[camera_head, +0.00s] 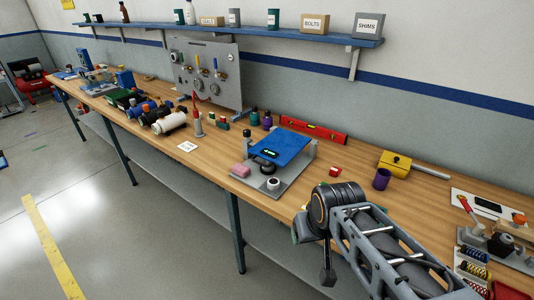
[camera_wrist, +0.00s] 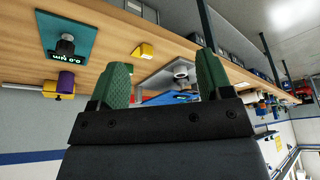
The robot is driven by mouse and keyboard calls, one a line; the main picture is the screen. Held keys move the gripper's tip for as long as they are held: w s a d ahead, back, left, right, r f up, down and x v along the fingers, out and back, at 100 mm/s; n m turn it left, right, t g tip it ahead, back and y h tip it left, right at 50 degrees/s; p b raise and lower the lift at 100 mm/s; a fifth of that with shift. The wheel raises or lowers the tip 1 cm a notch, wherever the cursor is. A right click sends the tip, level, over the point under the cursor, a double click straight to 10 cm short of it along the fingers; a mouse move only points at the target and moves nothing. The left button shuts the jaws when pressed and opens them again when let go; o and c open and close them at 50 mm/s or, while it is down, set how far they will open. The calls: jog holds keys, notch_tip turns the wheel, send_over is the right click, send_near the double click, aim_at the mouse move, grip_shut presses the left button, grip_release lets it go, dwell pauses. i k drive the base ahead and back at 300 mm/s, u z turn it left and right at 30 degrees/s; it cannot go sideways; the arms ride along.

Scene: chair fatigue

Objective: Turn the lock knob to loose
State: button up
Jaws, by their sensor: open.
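My gripper (camera_wrist: 164,73) is open, with its two green fingers apart and nothing held between them. In the wrist view, a dark round knob (camera_wrist: 66,44) stands on a teal plate (camera_wrist: 48,26) beside a small lit display, off to the left of my fingers. A second knob, dark with a pale ring (camera_wrist: 181,73), shows beyond the fingers on a grey base; it also shows in the head view (camera_head: 273,183), in front of a blue tilted plate (camera_head: 285,146). I cannot tell which is the lock knob. My arm hides part of the bench in the head view.
A pegboard (camera_head: 205,75) stands behind. Floor is clear in front.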

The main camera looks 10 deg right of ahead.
aim_at(246, 132)
jog(key=u, duration=0.5)
jog(key=i, duration=0.45)
jog(key=u, duration=0.75)
jog(key=i, duration=0.8)
jog(key=z, duration=0.2)
